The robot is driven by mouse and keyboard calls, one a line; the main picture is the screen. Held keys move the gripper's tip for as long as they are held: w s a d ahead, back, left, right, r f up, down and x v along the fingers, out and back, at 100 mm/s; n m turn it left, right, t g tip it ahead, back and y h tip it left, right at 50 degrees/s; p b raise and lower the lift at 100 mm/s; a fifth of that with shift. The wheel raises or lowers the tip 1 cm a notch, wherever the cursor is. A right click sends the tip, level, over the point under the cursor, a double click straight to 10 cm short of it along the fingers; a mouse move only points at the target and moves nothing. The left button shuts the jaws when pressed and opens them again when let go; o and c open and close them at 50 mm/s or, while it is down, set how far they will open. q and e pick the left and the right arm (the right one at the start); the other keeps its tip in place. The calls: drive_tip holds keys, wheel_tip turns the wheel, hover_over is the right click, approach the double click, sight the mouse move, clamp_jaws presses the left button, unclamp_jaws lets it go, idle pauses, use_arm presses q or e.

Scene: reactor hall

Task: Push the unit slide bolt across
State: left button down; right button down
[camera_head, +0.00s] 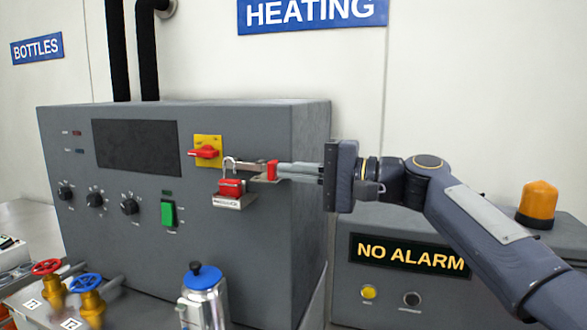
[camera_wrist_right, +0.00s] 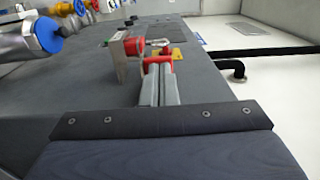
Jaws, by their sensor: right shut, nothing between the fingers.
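The unit slide bolt (camera_head: 249,166) is a flat metal bar on the front of the grey heating unit, with a red knob (camera_head: 272,170) at its right end. My right gripper (camera_head: 283,171) is shut and empty. Its fingertips point left and are at the red knob's right side; I cannot tell whether they touch. In the right wrist view the closed fingers (camera_wrist_right: 158,88) reach toward red parts just past their tips. A red padlock (camera_head: 231,187) with an open-looking shackle sits on a small labelled bracket below the bar. My left gripper is not in view.
A red rotary switch (camera_head: 205,152) on a yellow plate sits left of the bolt. A green rocker switch (camera_head: 168,213) and several black knobs are further left. A steel flask (camera_head: 203,295) with a blue lid stands in front. A NO ALARM box (camera_head: 410,256) stands right.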

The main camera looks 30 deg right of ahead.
sight(267, 180)
idle(0.3)
drive_tip(key=x, duration=0.5)
drive_tip(key=shift+r, duration=0.1)
drive_tip(key=shift+s, duration=0.1)
